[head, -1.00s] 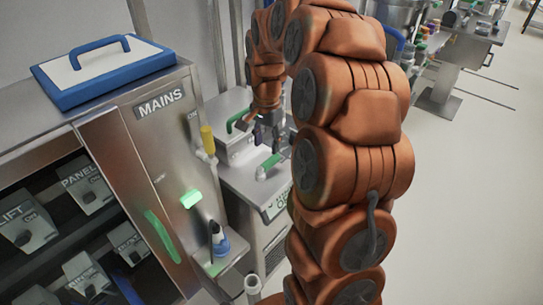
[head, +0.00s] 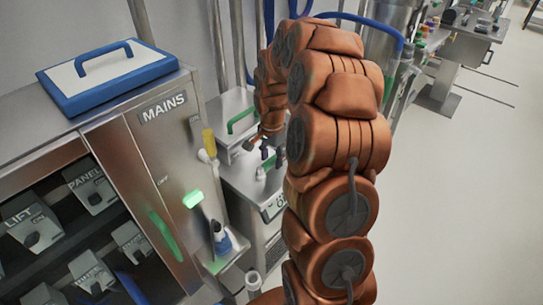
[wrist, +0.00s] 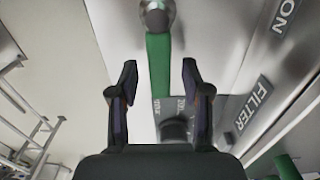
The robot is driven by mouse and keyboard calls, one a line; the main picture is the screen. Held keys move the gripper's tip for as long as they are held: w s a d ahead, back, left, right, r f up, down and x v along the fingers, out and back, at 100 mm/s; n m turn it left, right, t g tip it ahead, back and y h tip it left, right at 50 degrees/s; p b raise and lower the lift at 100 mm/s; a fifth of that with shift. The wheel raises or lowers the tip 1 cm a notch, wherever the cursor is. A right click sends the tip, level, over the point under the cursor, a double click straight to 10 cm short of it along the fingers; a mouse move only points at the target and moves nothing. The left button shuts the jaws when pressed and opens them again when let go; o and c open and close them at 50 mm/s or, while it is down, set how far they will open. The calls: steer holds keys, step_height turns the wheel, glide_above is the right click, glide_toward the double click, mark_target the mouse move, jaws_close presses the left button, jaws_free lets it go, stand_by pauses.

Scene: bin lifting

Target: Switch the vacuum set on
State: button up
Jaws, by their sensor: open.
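The vacuum set seems to be the steel unit (head: 240,178) behind and left of my arm; its label is too small to read in the head view. In the wrist view a green lever (wrist: 159,65) hangs from a round metal pivot (wrist: 157,14) on a steel face. My gripper (wrist: 158,82) is open, with one finger on each side of the lever in the picture. No contact shows, and I cannot tell the depth gap. In the head view my gripper (head: 262,146) is small and partly hidden by my arm.
A blue-framed lid (head: 105,75) lies on top. A FILTER label (wrist: 254,103) is right of my gripper. Open floor (head: 450,200) lies at right.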

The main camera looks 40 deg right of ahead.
jaws_close()
stand_by(0.4)
stand_by(0.4)
